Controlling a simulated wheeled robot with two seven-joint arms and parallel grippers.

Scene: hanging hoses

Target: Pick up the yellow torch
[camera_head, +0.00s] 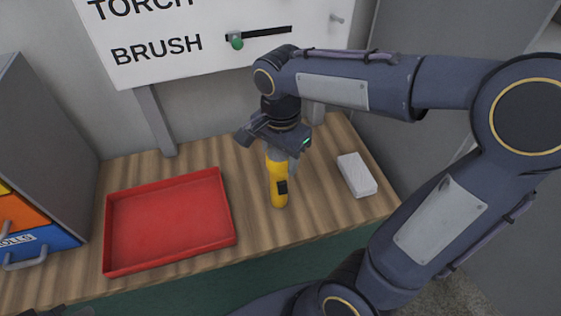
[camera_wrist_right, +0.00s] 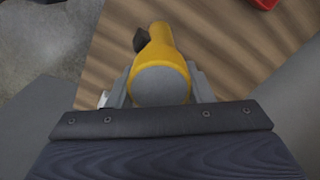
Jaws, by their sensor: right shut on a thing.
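The yellow torch (camera_head: 279,185) has a dark switch on its side and is roughly upright over the wooden table, right of the red tray. I cannot tell whether its lower end touches the table. My right gripper (camera_head: 281,158) comes from above and is shut on the torch's upper part, hiding its top. In the right wrist view the torch (camera_wrist_right: 161,75) sits between the two grey fingers (camera_wrist_right: 160,88), with its round grey end facing the camera. My left gripper does not show clearly in the head view.
An empty red tray (camera_head: 168,267) lies on the wooden table (camera_head: 255,240). A white block (camera_head: 357,175) lies to the right. A cabinet with coloured drawers (camera_head: 36,240) stands at left. A white board (camera_head: 205,68) reading "TORCH" and "BRUSH", with a green-knobbed slider, hangs behind.

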